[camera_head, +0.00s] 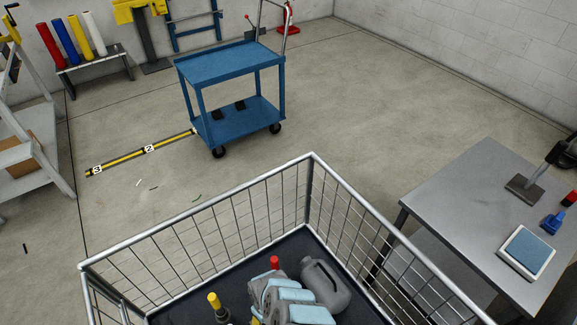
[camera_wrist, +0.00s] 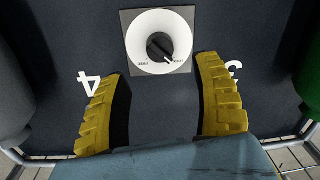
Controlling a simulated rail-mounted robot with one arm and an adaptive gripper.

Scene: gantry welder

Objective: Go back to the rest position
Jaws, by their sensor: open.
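My gripper (camera_wrist: 161,72) is open in the wrist view, with its two ridged yellow fingers spread wide and nothing between them. Just beyond the fingertips is a black rotary knob (camera_wrist: 159,46) on a white round dial, set on a square grey plate. Its pointer is turned toward the lower right. I cannot tell the gap between fingers and knob. In the head view, my grey arm with light blue panels is at the bottom, over the basket floor; the fingers cannot be made out clearly there.
A wire-sided basket (camera_head: 312,157) surrounds the arm, with a grey jug-like container (camera_head: 328,285) inside. A grey metal table (camera_head: 465,190) stands right of it. A blue cart (camera_head: 232,66) stands beyond on open floor. A green cylinder (camera_wrist: 309,75) is at the right in the wrist view.

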